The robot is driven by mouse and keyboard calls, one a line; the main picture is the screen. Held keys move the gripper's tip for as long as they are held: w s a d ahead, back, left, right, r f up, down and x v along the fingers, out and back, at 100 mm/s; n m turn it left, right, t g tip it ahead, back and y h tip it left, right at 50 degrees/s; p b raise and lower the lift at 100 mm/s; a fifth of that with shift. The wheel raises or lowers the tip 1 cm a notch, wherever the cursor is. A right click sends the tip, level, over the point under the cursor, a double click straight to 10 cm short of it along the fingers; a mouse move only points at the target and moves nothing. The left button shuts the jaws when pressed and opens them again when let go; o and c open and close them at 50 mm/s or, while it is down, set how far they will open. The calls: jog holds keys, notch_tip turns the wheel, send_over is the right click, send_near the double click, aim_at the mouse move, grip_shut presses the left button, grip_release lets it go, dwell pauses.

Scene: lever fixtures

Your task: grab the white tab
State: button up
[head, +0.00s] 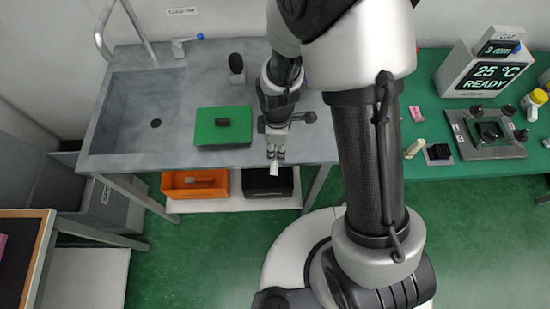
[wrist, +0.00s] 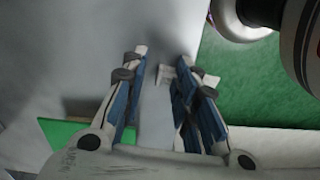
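The white tab (head: 275,168) shows in the head view as a small pale piece at the front edge of the grey bench, just below my gripper (head: 276,154). In the wrist view my gripper (wrist: 163,56) is open, with a clear gap between its two blue-and-white fingers. A small pale piece that looks like the tab (wrist: 163,73) shows between the fingers, close to the right one. Another pale bit shows just right of that finger; I cannot tell whether it is the same piece. I cannot tell whether the finger touches the tab.
A green board (head: 210,134) with a dark block lies left of my gripper, and a dark rounded knob (head: 236,64) stands behind. A sink (head: 130,125) is at the left. Below are an orange bin (head: 195,190) and a black bin (head: 268,188). A green table (head: 450,110) with instruments is at the right.

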jog(key=shift+c, duration=0.4)
grip_shut()
jog(key=shift+r, duration=0.1)
